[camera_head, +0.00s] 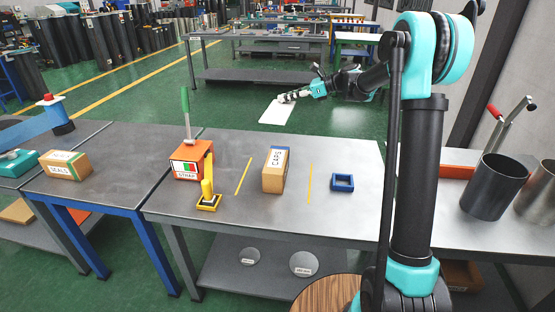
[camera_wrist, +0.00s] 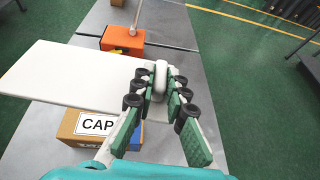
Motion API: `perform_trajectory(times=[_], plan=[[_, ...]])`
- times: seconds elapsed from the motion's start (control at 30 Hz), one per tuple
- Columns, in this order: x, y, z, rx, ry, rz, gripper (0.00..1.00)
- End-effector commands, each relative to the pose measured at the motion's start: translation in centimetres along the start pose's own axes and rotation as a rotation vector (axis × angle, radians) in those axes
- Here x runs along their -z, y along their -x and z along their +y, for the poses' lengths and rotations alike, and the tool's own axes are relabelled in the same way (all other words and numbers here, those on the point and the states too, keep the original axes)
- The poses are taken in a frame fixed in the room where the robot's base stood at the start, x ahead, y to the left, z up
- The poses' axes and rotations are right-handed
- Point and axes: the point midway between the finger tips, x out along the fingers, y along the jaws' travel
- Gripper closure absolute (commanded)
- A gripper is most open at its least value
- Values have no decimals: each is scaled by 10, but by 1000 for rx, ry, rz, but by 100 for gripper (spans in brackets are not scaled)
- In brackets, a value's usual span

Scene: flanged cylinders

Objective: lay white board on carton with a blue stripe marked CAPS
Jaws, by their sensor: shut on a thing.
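The white board (camera_head: 277,111) is held out past the far edge of the table in the head view. My gripper (camera_head: 287,98) is shut on it. In the wrist view the board (camera_wrist: 62,72) extends left from my gripper (camera_wrist: 158,82), whose fingers close on a rounded white grip on it. The carton marked CAPS (camera_head: 274,172) stands on the grey table, with a blue stripe on its top.
An orange strap box (camera_head: 187,168) with a green-handled tool and a yellow stand (camera_head: 208,200) are left of the carton. A blue square frame (camera_head: 342,182) lies right. A SEALS carton (camera_head: 64,165) sits on the left table. Bare table (camera_head: 325,150) surrounds the carton.

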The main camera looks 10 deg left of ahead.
Motion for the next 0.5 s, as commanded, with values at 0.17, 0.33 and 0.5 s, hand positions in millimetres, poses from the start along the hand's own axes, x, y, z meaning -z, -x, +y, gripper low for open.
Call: perform_trajectory(times=[0.17,0.33,0.5], plan=[[-11,-6,17,-77,31,0,100],[17,-18,18,-83,33,1,100],[56,-34,18,-81,32,1,100]])
